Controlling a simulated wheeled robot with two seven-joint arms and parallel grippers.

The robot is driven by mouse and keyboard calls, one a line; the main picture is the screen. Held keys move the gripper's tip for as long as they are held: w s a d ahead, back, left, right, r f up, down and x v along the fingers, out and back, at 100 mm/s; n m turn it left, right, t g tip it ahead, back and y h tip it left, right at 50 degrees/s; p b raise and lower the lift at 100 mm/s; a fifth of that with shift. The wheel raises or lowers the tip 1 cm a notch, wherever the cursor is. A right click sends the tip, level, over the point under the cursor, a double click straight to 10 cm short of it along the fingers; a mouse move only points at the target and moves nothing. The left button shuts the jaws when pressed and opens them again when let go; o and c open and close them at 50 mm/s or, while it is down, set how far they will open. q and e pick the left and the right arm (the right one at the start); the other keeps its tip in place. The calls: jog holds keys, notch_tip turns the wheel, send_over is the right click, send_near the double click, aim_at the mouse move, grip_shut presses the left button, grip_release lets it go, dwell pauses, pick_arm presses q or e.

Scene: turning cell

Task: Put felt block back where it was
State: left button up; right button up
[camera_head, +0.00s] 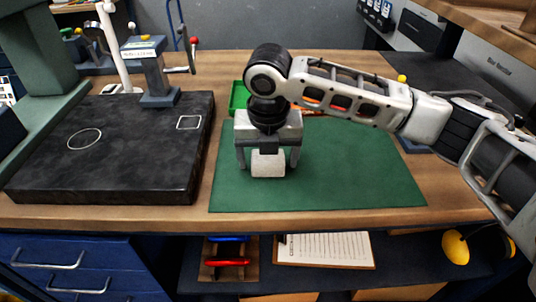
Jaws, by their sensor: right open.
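The felt block (268,166) is a small whitish block on the green mat (350,175), at its left part. My right gripper (268,160) is over the block, pointing down. Its two fingers are wide open, one on each side of the block, with a visible gap on both sides. The gripper body hides the space just above and behind the block. My left gripper is not in view.
A dark stone plate (110,160) with a white circle outline and a small white square outline lies left of the mat. A blue-grey stand with a crank (155,75) is on its back edge. A green tray (238,96) is partly hidden behind my gripper. The front of the mat is clear.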

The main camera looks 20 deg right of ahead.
aim_at(268, 162)
jog(key=shift+r, duration=0.15)
notch_tip(268, 162, up, 12)
jog(key=s, duration=0.1)
jog(key=shift+s+a, duration=0.3)
jog(key=shift+s, duration=0.05)
